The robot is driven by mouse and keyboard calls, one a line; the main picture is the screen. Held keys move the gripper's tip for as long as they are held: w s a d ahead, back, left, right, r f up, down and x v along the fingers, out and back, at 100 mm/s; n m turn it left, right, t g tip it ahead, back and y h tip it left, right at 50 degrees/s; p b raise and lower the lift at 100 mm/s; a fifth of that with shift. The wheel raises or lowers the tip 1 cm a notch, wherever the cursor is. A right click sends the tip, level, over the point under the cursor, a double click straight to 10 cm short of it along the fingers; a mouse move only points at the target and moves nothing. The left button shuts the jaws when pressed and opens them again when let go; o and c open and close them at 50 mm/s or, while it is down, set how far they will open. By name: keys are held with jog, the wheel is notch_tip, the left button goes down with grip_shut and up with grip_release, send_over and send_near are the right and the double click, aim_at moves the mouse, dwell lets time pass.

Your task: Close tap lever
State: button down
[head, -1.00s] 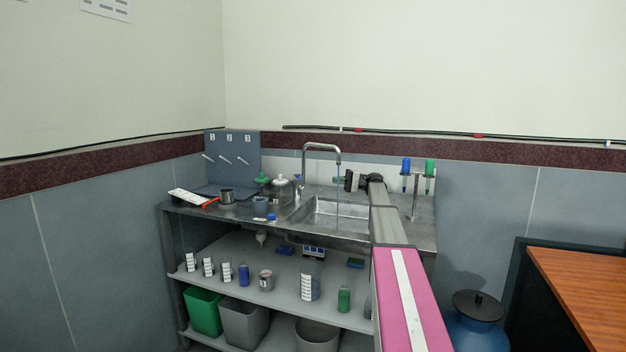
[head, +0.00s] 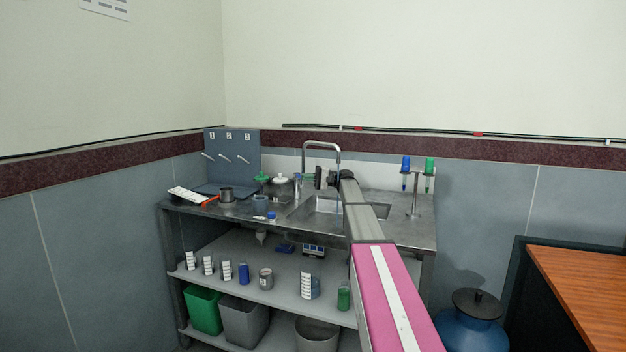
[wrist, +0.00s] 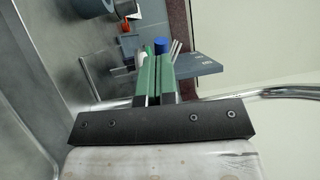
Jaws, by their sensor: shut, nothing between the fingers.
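The chrome tap (head: 322,145) rises behind the metal sink (head: 300,214) as a tall bent spout. A metal pipe, likely part of the tap (wrist: 285,92), crosses the right side of the wrist view. I cannot make out the tap lever clearly in either view. My gripper (head: 304,177) is at the tap, with its green fingertips pointing left near the upright pipe. In the wrist view, the green fingers (wrist: 157,62) lie side by side, shut and empty.
A pot (head: 227,194), a green-lidded jar (head: 262,183) and a blue-capped container (head: 271,216) stand left of the sink. Blue and green droppers (head: 417,168) hang on a stand at right.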

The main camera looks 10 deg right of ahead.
jog(key=shift+s+a, duration=0.1)
jog(key=shift+a, duration=0.05)
dwell(0.3)
jog(key=shift+s+a+m+t+h, duration=0.2)
jog(key=shift+a+m+t, duration=0.45)
jog(key=shift+t, duration=0.5)
jog(key=shift+s+a+m+t+h, duration=0.2)
jog(key=shift+a+m+t, duration=0.45)
jog(key=shift+t, duration=0.5)
jog(key=w+a+m+t+h, duration=0.3)
jog(key=a+m+t+h, duration=0.2)
jog(key=t, duration=0.3)
jog(key=shift+a+m+t, duration=0.3)
jog(key=shift+a+m, duration=0.4)
jog(key=shift+a, duration=0.1)
jog(key=shift+w+a, duration=0.1)
jog(key=shift+w, duration=0.1)
jog(key=shift+s, duration=0.15)
